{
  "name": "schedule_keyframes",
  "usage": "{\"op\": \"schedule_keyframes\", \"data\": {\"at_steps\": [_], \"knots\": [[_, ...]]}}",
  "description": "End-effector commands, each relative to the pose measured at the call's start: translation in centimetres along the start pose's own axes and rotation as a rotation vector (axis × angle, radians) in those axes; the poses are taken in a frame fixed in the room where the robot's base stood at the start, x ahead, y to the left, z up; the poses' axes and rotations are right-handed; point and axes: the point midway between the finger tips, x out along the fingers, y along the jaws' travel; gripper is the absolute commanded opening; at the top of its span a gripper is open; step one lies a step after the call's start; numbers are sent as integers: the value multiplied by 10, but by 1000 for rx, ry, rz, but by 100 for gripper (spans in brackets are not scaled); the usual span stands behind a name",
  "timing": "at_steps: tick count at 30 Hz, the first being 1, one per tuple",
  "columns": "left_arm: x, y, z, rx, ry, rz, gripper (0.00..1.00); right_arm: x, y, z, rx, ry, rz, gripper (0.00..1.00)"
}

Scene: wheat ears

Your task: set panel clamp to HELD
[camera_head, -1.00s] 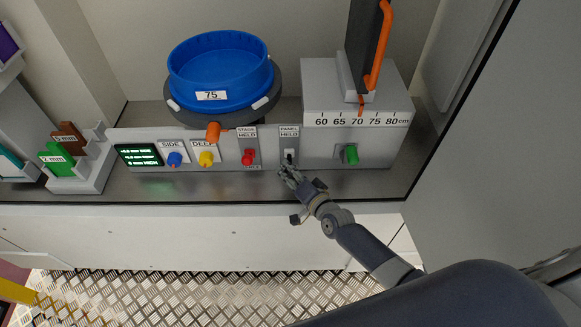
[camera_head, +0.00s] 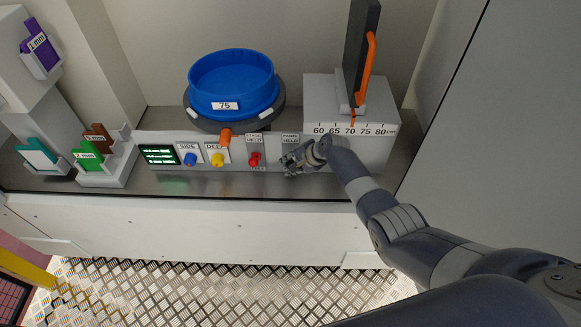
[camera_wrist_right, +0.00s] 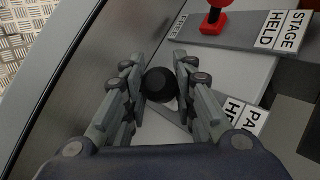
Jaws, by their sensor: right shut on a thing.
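The panel clamp is a small lever with a black round knob (camera_wrist_right: 161,84) in the right wrist view. It stands beside a white label (camera_wrist_right: 244,115) of which only "PA" and "HE" show. In the head view, the PANEL HELD label (camera_head: 291,140) shows above my right gripper (camera_head: 290,162), which hides the lever. In the right wrist view, my right gripper's two fingers (camera_wrist_right: 160,82) are on either side of the black knob and shut on it. My left gripper is in neither view now.
The red STAGE lever (camera_head: 255,159) is close on the left, also in the wrist view (camera_wrist_right: 214,22). Blue (camera_head: 190,159) and yellow (camera_head: 217,160) knobs sit further left. A blue round pan (camera_head: 232,85) stands behind. A grey block (camera_head: 325,98) with a 60–80 cm scale is right.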

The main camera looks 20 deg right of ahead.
Motion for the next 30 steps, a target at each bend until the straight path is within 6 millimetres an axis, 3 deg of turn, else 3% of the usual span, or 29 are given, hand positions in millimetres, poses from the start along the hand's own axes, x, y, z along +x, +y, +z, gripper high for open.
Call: {"op": "schedule_keyframes", "data": {"at_steps": [25, 26, 28, 30], "knots": [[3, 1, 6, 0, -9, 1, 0, -4, -7, -4, 57, -59, 75, 0], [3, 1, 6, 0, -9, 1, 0, -4, -7, -4, 57, -59, 75, 32], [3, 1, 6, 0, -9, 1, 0, -4, -7, -4, 56, -59, 75, 47], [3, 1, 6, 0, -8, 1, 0, -4, -6, -4, 57, -60, 76, 47]]}}
